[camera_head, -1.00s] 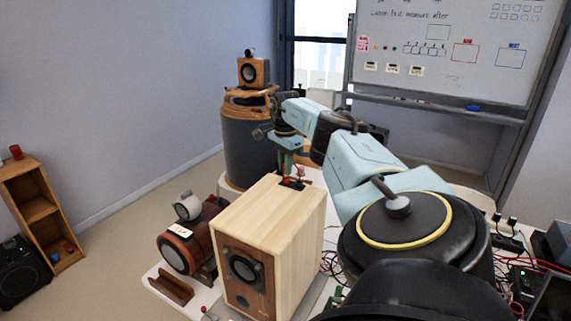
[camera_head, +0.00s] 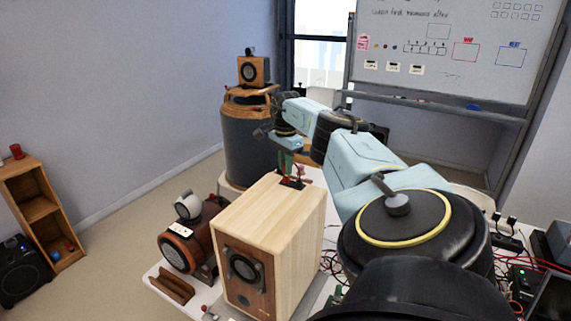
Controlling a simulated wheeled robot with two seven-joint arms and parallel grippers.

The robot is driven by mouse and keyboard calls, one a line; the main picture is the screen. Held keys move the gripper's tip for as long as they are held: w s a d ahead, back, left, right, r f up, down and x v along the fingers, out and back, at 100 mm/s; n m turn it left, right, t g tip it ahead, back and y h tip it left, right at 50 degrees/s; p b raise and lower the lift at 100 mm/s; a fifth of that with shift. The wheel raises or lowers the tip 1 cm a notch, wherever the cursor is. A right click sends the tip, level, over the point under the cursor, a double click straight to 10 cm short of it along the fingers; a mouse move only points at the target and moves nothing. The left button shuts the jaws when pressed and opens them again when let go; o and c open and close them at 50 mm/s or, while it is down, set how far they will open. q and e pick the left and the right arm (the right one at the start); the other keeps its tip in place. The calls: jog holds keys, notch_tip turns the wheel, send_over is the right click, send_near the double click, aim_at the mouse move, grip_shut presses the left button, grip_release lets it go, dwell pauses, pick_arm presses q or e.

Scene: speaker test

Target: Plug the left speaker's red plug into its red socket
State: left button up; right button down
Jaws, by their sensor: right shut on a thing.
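The light wooden speaker (camera_head: 275,225) stands on the white table, its driver cone facing the front left. My right arm reaches over from the right, and its gripper (camera_head: 287,172) points down at the back top edge of this speaker. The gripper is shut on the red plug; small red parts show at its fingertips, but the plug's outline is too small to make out. The red socket is hidden behind the speaker, so I cannot tell whether plug and socket touch. My left gripper is out of view.
A reddish-brown round speaker (camera_head: 190,245) stands close left of the wooden one. A small orange speaker (camera_head: 254,72) sits on a dark barrel-shaped cabinet (camera_head: 247,140) behind. Red and black cables (camera_head: 508,262) lie at the right. A whiteboard (camera_head: 450,50) stands at the back.

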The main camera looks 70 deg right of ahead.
jog(key=shift+f+b, duration=0.5)
jog(key=shift+f, duration=0.45)
dwell(0.6)
jog(key=c, duration=1.3)
grip_release()
jog(key=shift+r, duration=0.25)
